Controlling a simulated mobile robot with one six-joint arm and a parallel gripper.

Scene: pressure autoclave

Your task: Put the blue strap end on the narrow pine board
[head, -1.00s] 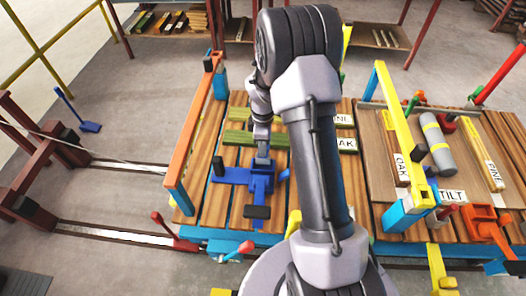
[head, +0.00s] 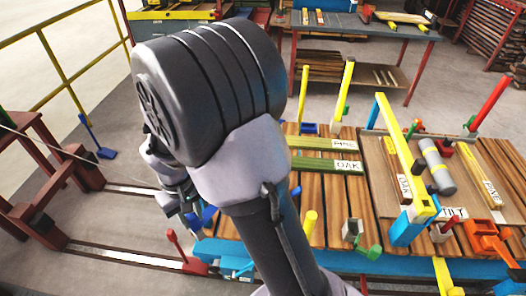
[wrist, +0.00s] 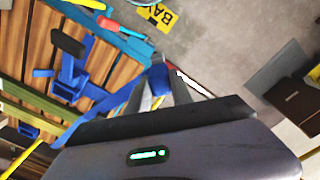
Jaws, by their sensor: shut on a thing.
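In the wrist view my gripper (wrist: 160,92) is shut on a blue piece, the blue strap end (wrist: 159,78). A blue band runs from beside the fingers toward a blue buckle-like fitting (wrist: 72,78) with a black handle on the slatted deck. In the head view my arm hides most of the gripper, left of the deck. A narrow board labelled PINE (head: 312,142) lies on the deck, above a green board labelled OAK (head: 322,165). Another narrow board labelled PINE (head: 474,167) lies on the right-hand panel. I cannot tell which is meant.
A yellow bar (head: 398,150) and yellow posts (head: 309,224) stand around the deck. A grey cylinder (head: 437,166) lies on the right panel near an orange clamp (head: 489,238). Dark red frames and floor rails (head: 130,258) are at left.

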